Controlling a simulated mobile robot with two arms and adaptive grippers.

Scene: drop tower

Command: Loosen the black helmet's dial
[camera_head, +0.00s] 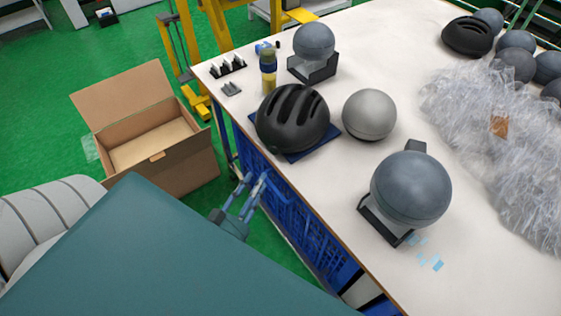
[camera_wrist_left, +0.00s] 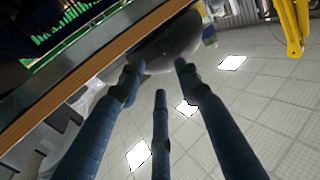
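The black helmet (camera_head: 292,118), with long vents, rests on a dark blue mat (camera_head: 318,143) near the table's left edge. Its dial cannot be made out. My left gripper (camera_head: 253,178) is off the table's edge, below and left of the helmet in the picture and apart from it. Its blue fingers are spread, with nothing between them. In the left wrist view the open fingers (camera_wrist_left: 157,68) point toward a dark rounded shape (camera_wrist_left: 170,45) beyond the table edge, probably the helmet. My right gripper is not in view.
A grey ball (camera_head: 369,115) sits right of the helmet. Head forms stand on black stands in front (camera_head: 411,188) and behind (camera_head: 314,41). Clear plastic wrap (camera_head: 490,130) covers the right side. An open carton (camera_head: 170,165) is on the floor.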

